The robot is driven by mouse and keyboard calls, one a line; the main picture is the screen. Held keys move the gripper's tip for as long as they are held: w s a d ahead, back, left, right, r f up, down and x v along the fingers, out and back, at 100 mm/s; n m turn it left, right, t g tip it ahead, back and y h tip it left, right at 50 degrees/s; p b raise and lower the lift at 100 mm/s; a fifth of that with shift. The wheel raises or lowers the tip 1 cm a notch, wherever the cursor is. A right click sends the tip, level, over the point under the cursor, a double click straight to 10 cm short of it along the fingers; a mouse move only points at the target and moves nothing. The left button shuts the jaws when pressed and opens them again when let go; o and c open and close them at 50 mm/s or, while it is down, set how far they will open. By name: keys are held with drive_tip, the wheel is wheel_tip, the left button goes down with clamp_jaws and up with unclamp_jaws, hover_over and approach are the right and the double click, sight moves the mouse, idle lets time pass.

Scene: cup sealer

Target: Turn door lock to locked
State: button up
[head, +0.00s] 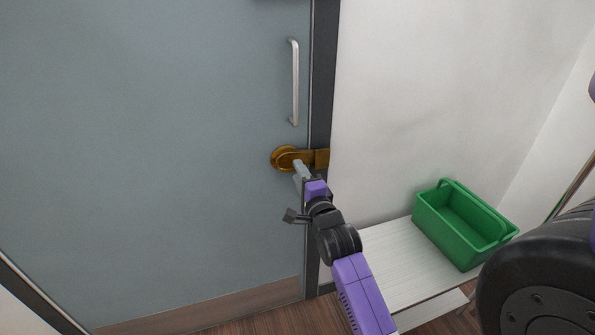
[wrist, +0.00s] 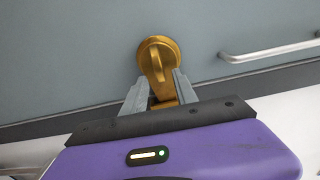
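The brass door lock (head: 286,158) sits on the grey-blue door (head: 170,150) near its right edge, below the handle. Its latch part (head: 321,158) reaches across onto the dark frame. In the wrist view the lock (wrist: 157,58) is a round plate with a raised turn knob, directly ahead of my gripper. My gripper (head: 300,170) is at the lock in the head view. In the wrist view my gripper (wrist: 158,85) has its two grey fingers apart, one on each side of the lock's lower part. Whether the fingers touch the brass is unclear.
A silver door handle (head: 295,82) stands above the lock, and also shows in the wrist view (wrist: 270,50). A green basket (head: 465,222) sits on a white slatted bench (head: 395,262) to the right. A white wall (head: 430,90) lies beside the door frame.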

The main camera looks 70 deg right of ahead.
drive_tip(key=v, duration=0.6)
idle(0.6)
drive_tip(key=s+a+r+n+t+y+p, duration=0.2)
drive_tip(key=a+n, duration=0.7)
drive_tip(key=a, duration=0.2)
drive_tip(key=s+a+r+n+t+y+p, duration=0.1)
drive_tip(key=s+a+r+n+t+y, duration=0.15)
drive_tip(key=a+n, duration=0.75)
drive_tip(key=s+a+n+y+p, duration=0.2)
drive_tip(key=s+a+n+y, duration=0.2)
drive_tip(key=s+a, duration=0.2)
drive_tip(key=s+a+n+g+y+p, duration=0.1)
drive_tip(key=s+a+n+y, duration=0.4)
drive_tip(key=a, duration=0.5)
drive_tip(key=shift+s+a+f+p, duration=0.2)
drive_tip(key=shift+s+p, duration=0.15)
drive_tip(key=shift+p, duration=0.15)
